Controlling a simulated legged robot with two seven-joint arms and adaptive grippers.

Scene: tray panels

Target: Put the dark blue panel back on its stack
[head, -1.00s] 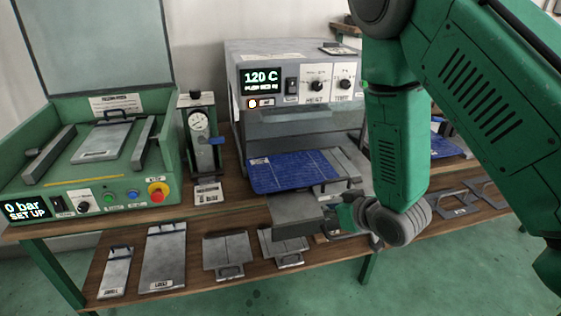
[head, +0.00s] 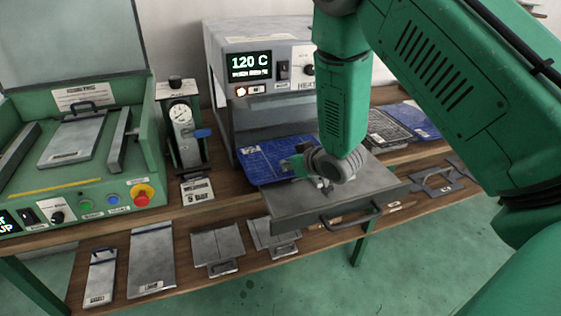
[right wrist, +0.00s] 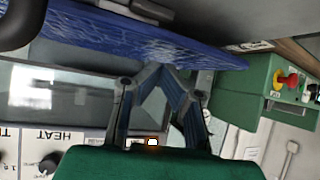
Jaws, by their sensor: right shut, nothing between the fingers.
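A dark blue panel (head: 262,160) with a pale grid lies at the back left of the pulled-out grey drawer (head: 380,185), in front of the oven. My right gripper (head: 298,168) is shut and empty at the panel's right part, and the wrist hides some of it. In the right wrist view the panel (right wrist: 130,35) crosses the top, and the shut fingertips (right wrist: 160,68) are close to its edge; I cannot tell whether they touch. Another blue panel (head: 415,118) lies on the table at the right, beside a dark patterned panel (head: 385,130). My left gripper is out of view.
The oven (head: 225,60) reading 120 C stands behind the drawer. A green press (head: 140,150) and a gauge stand (head: 182,130) are at the left. The drawer handle (head: 350,215) sticks out in front. Several grey plates lie on the lower shelf.

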